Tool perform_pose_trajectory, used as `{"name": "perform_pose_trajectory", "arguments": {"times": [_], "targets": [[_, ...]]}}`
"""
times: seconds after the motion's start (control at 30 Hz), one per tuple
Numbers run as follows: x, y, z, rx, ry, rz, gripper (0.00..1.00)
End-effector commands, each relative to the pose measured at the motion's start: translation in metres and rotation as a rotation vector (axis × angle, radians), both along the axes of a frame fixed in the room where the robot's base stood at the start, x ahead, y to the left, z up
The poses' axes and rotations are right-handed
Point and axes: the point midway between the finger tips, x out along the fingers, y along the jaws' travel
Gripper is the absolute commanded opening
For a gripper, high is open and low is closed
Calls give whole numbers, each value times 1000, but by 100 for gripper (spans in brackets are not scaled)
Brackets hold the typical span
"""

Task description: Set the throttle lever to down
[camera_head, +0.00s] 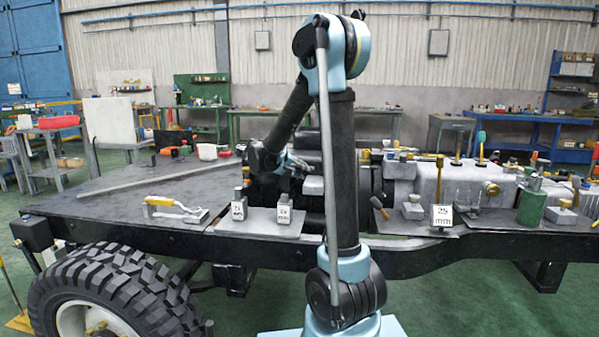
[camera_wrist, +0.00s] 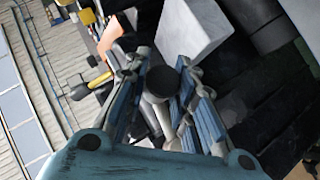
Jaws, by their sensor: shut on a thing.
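The throttle lever shows in the wrist view as a dark round knob (camera_wrist: 162,82) on a pale grey stem. It stands between the fingers of my gripper (camera_wrist: 158,68), which are closed in on it from both sides. In the head view my gripper (camera_head: 297,166) is reached out over the chassis, behind my arm's upright link. The lever cannot be made out there, as my gripper and arm cover that spot. The lever's foot is hidden, and I cannot tell its exact tilt.
A pale grey block (camera_wrist: 190,32) is close beyond the fingers. A yellow-handled hammer (camera_wrist: 92,86) lies to their left. On the chassis (camera_head: 110,205) are a yellow-handled tool (camera_head: 165,204), small labelled blocks (camera_head: 284,214), a 25 mm sign (camera_head: 442,216) and a green cylinder (camera_head: 531,207).

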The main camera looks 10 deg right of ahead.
Motion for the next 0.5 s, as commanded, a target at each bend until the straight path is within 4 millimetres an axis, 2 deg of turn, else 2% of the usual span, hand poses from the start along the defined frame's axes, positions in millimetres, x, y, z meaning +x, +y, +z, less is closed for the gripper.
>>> {"name": "perform_pose_trajectory", "arguments": {"times": [0.33, 0.37, 0.4, 0.43, 0.5], "targets": [[0, 0, 0, 3, -1, 0, 0], [0, 0, 0, 3, -1, 0, 29], [0, 0, 0, 3, -1, 0, 38], [0, 0, 0, 3, -1, 0, 44], [0, 0, 0, 3, -1, 0, 44]]}}
